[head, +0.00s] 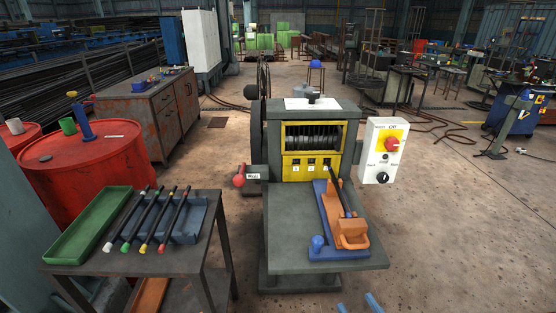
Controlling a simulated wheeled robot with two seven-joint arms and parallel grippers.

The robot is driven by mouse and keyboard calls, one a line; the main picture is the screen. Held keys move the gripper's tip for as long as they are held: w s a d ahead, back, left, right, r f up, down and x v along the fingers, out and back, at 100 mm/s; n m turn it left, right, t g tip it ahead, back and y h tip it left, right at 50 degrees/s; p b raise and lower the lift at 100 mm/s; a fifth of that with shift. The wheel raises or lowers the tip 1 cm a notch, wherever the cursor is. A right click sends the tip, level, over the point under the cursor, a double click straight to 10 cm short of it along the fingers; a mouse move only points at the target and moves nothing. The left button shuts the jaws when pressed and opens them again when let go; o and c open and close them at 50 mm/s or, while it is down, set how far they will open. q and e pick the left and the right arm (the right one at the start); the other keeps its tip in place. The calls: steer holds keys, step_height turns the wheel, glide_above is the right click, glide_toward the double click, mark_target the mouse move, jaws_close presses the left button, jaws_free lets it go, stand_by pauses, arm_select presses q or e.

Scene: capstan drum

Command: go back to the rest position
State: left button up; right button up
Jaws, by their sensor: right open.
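My right gripper (357,305) shows only as two blue fingertips at the bottom edge, spread apart with nothing between them. It is in front of the machine's grey table, and the rest of the arm is out of frame. My left gripper is not in view. The grey machine (255,150) has a ribbed drum (313,137) behind a yellow frame with several small labels below. On its table (285,225), an orange block with a handle (352,236) sits on a blue base (323,222), with a dark rod leaning over it.
A side table (190,262) at left holds a green tray (85,232) and a blue rack (187,232) with several dark, colour-tipped rods. A white control box (382,165) with a red knob is right of the machine. Red drums (85,180) stand left.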

steer(key=s+d+f+m+g+h, duration=0.15)
steer(key=s+f+g, duration=0.3)
steer(key=f, duration=0.85)
steer(key=s+d+f+g+h, duration=0.2)
steer(key=s+f+g+h, duration=0.3)
steer(key=f, duration=0.7)
steer(key=s+a+f+g, duration=0.1)
steer(key=s+f+g, duration=0.2)
steer(key=s, duration=0.6)
steer(key=s+f+g+y, duration=0.1)
steer(key=s+f+g, duration=0.2)
steer(key=s+f, duration=0.4)
steer(key=s, duration=0.3)
steer(key=shift+a+g, duration=0.35)
steer(key=shift+a, duration=0.05)
steer(key=shift+n, duration=0.25)
